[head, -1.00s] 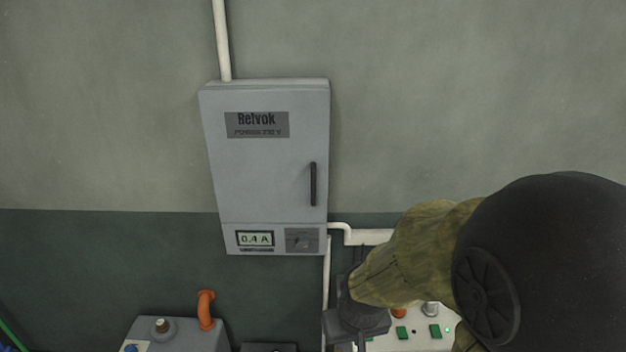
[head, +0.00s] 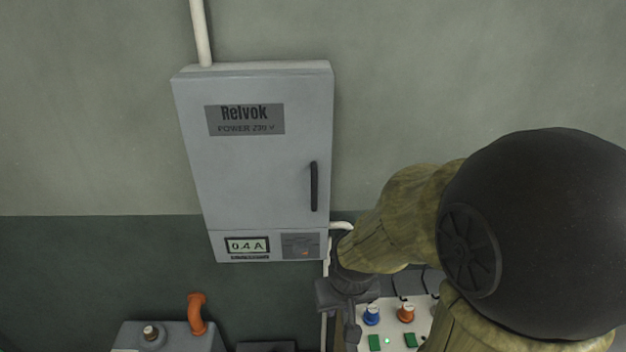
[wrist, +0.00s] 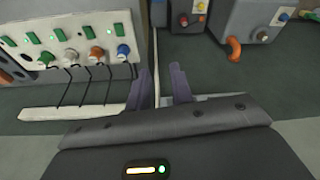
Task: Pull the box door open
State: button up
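The grey box (head: 255,165) hangs on the wall in the head view, with a "Relvok" label. Its door (head: 245,175) is shut and carries a dark upright bar handle (head: 314,187) near its right edge. Below the door are a 0.4 A display (head: 247,246) and a small dark panel. My gripper (wrist: 158,80) shows two dark fingers spread apart with nothing between them in the wrist view. In the head view it is below and right of the box, lower than the handle and apart from it, partly hidden by my arm. The box door does not show in the wrist view.
A white control panel (head: 390,322) with knobs and green switches stands below my arm. A grey machine (head: 165,336) with an orange pipe (head: 197,315) is at the lower left. A white pipe (head: 201,35) rises from the box. The wall around the door is clear.

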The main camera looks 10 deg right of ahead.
jog(key=shift+s, duration=0.1)
jog(key=n+t+y+b, duration=0.1)
jog(key=n+b, duration=0.1)
jog(key=n, duration=0.1)
send_near(316, 180)
notch_tip(316, 180, down, 4)
jog(key=s+d, duration=0.1)
jog(key=s, duration=0.1)
notch_tip(316, 180, up, 9)
jog(key=n+b, duration=0.1)
jog(key=shift+s+d+n+y, duration=0.15)
jog(key=shift+d+n+y, duration=0.15)
jog(key=shift+y, duration=0.1)
jog(key=shift+t, duration=0.3)
jog(key=p+x, duration=0.1)
jog(key=x, duration=1.6)
jog(key=shift+f+p, duration=0.15)
jog(key=shift+p, duration=0.25)
grip_shut()
